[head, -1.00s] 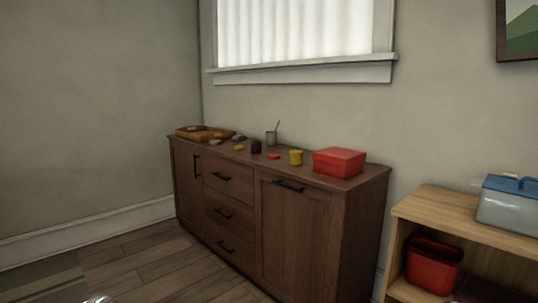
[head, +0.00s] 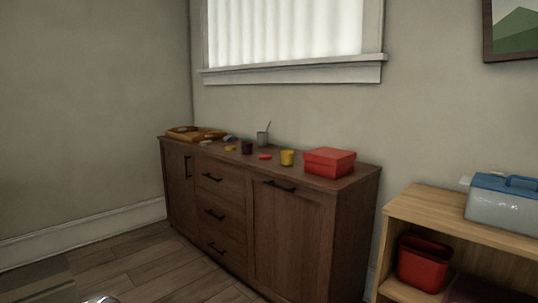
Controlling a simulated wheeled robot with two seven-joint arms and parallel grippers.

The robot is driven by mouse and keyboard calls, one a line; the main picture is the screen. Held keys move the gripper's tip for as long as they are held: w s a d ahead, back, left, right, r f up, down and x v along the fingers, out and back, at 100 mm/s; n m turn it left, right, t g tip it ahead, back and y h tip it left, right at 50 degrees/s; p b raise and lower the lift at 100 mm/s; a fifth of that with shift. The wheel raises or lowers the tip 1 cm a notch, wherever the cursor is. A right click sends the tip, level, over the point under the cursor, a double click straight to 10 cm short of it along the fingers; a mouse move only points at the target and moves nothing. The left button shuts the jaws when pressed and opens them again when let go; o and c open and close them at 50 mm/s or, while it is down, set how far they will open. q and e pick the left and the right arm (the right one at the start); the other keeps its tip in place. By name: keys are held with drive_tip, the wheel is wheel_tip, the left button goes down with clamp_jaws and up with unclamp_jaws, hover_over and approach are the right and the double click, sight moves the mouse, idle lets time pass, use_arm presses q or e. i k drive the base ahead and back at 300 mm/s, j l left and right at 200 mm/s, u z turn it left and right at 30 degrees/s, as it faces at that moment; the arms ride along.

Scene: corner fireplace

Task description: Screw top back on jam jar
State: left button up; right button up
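A small dark purple jar (head: 247,147) stands on top of the brown sideboard (head: 285,225), and looks like the jam jar. A flat red disc (head: 265,156) lies to its right, and a flat yellow disc (head: 230,148) lies to its left; either may be a lid, and I cannot tell which fits the jar. A yellow jar (head: 287,157) stands right of the red disc. A shiny bit at the bottom left edge may be part of me. Neither gripper can be made out.
A red box (head: 329,162) sits at the sideboard's right end. A grey cup (head: 263,139) with a stick stands behind the jars, and a wooden tray (head: 183,134) lies at the left end. A low wooden shelf (head: 425,207) stands at right. The floor (head: 150,262) in front is clear.

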sight(247, 143)
drive_tip(key=i+j+z, duration=0.1)
drive_tip(key=z, duration=0.25)
drive_tip(key=i+j+z, duration=0.1)
drive_tip(key=z, duration=0.2)
drive_tip(key=i+j+z, duration=0.1)
drive_tip(key=z, duration=0.25)
drive_tip(key=i+j+z, duration=0.15)
drive_tip(key=j, duration=0.4)
drive_tip(key=i+j+z, duration=0.15)
drive_tip(key=j, duration=0.45)
drive_tip(key=i+j+z, duration=0.2)
drive_tip(key=j, duration=0.4)
drive_tip(key=j+z, duration=0.15)
drive_tip(key=j, duration=0.45)
drive_tip(key=i+j, duration=0.1)
drive_tip(key=j, duration=0.7)
